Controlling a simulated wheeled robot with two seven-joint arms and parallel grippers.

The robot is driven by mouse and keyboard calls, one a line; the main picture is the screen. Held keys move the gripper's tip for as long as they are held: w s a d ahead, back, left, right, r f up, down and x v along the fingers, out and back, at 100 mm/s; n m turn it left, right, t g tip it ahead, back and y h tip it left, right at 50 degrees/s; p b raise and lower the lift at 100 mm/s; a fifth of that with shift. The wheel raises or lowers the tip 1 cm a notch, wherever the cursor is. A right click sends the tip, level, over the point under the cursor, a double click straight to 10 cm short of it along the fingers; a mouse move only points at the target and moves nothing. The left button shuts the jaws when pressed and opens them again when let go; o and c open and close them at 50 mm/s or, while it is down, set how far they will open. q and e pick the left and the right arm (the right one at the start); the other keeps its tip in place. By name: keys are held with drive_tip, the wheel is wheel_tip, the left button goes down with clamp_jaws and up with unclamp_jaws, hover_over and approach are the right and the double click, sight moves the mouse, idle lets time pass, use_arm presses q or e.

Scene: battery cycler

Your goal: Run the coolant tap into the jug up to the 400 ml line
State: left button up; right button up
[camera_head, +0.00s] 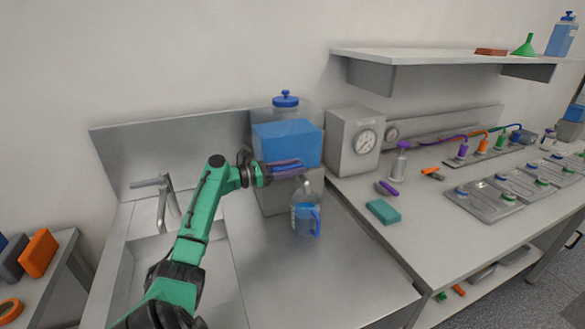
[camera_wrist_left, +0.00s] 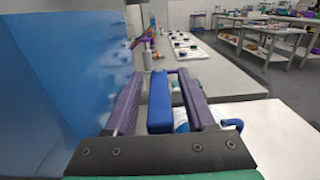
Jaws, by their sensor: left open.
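The coolant tank (camera_head: 288,143) is a clear box with blue liquid and a blue cap, standing on a grey block at the back of the steel counter. The clear jug (camera_head: 303,222) with a blue handle stands upright under the tap spout (camera_head: 306,186). Its lower part looks blue; its marks are too small to read. My left gripper (camera_head: 308,168) is open at the tank's front. In the left wrist view, a blue tap lever (camera_wrist_left: 159,105) lies between its purple fingers, with a gap visible on the right. The jug shows partly behind the right finger. My right gripper is out of view.
A sink with a steel faucet (camera_head: 160,190) is at left. A grey box with a dial (camera_head: 354,143) stands right of the tank. A teal block (camera_head: 383,211) and several trays lie on the right bench. The counter in front of the jug is clear.

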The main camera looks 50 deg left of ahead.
use_arm(q)
drive_tip(key=shift+s+a+f, duration=0.1)
drive_tip(key=shift+s+a, duration=0.1)
drive_tip(key=shift+s, duration=0.25)
drive_tip(key=b+v, duration=0.3)
drive_tip(key=v, duration=1)
drive_tip(key=shift+s, duration=0.3)
drive_tip(key=shift+a, duration=0.1)
